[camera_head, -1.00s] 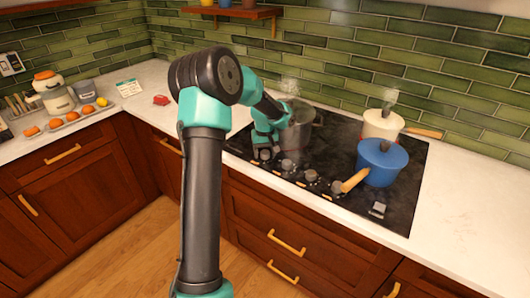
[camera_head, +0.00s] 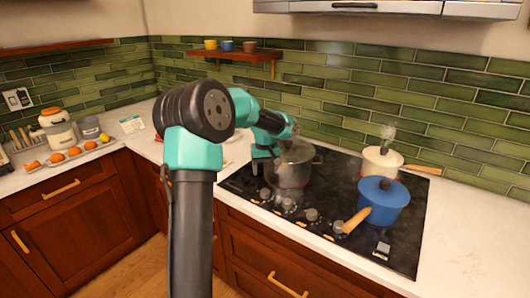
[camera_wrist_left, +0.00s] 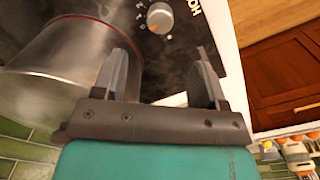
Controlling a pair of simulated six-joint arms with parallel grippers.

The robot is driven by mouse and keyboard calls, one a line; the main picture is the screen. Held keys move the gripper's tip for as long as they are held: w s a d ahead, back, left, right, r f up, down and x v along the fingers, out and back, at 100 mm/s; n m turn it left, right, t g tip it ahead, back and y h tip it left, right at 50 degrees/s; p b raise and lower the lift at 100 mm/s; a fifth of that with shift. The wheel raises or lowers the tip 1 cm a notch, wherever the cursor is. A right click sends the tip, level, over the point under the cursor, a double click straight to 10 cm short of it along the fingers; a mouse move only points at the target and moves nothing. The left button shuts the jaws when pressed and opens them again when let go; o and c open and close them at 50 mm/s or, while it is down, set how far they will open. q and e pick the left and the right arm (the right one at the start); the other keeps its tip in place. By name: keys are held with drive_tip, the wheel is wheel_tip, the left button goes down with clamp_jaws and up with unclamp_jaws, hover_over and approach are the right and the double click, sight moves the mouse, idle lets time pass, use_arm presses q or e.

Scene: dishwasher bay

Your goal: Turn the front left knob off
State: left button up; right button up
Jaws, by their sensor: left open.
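A row of several knobs runs along the hob's front edge. The leftmost knob (camera_head: 265,195) is in plain view; a grey knob with an orange mark (camera_wrist_left: 160,18) shows in the left wrist view, beyond the fingertips. My left gripper (camera_wrist_left: 162,55) is open and empty, its two fingers apart with no contact on the knob. In the head view the left gripper (camera_head: 261,166) hangs beside the left side of a steaming glass pot, above and behind the leftmost knob. The dial setting is too small to read surely. My right gripper is not in view.
Counter right is clear.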

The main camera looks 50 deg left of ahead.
use_arm(q)
wheel_tip(320, 180, up, 7)
idle(0.3)
idle(0.4)
